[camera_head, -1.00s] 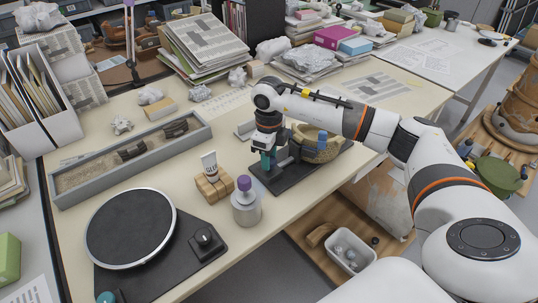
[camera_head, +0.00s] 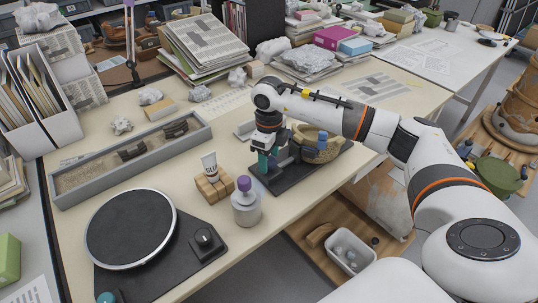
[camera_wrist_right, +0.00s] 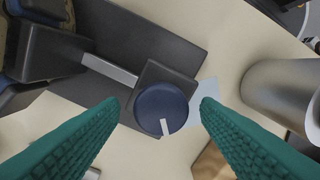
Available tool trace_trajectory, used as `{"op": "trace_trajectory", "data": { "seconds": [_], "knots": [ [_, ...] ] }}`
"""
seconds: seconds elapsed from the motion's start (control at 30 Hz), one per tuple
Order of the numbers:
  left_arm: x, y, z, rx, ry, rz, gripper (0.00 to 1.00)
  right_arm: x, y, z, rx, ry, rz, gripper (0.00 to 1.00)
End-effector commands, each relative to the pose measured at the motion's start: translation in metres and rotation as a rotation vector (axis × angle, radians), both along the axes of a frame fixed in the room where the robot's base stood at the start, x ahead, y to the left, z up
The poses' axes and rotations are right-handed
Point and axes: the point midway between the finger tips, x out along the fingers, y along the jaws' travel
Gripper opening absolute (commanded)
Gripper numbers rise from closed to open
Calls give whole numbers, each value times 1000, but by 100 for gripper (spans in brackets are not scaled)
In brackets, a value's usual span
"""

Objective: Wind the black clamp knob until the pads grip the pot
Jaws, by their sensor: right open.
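The clamp knob (camera_wrist_right: 162,108) shows in the right wrist view as a dark round cap with a white mark pointing down. My right gripper (camera_wrist_right: 160,108) is open, its two teal fingers on either side of the knob, with a visible gap in this view. In the head view my right gripper (camera_head: 264,160) points down at the near end of the dark clamp base (camera_head: 289,184) and hides the knob. The tan pot (camera_head: 325,155) sits at the clamp's far end, with a blue pad (camera_head: 322,139) against it. Contact at the other pad is hidden. My left gripper is out of view.
A purple-capped bottle (camera_head: 246,207) and a wooden block (camera_head: 214,187) holding a tube stand close to the clamp's left. A turntable (camera_head: 130,227) is at front left. A grey sand tray (camera_head: 78,191) lies behind it. The table edge is near the clamp's right side.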

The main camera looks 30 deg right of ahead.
Motion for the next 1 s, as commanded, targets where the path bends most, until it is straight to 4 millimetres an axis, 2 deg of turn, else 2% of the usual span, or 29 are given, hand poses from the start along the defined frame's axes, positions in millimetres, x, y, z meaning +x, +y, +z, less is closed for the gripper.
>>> {"op": "trace_trajectory", "data": {
  "seconds": [0.17, 0.27, 0.5, 0.7, 1.0],
  "knots": [
    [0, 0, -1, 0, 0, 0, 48, 0, 0, 9, 0, -1, 1, 57],
    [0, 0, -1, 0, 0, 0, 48, 1, 0, 25, 1, -3, 0, 57],
    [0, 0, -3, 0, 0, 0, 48, 1, 0, 78, 1, -5, 1, 57],
    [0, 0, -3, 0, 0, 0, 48, 1, 0, 109, 1, -3, 0, 57],
    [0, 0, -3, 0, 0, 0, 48, 0, 0, 121, 0, 0, 0, 57]
  ]
}}
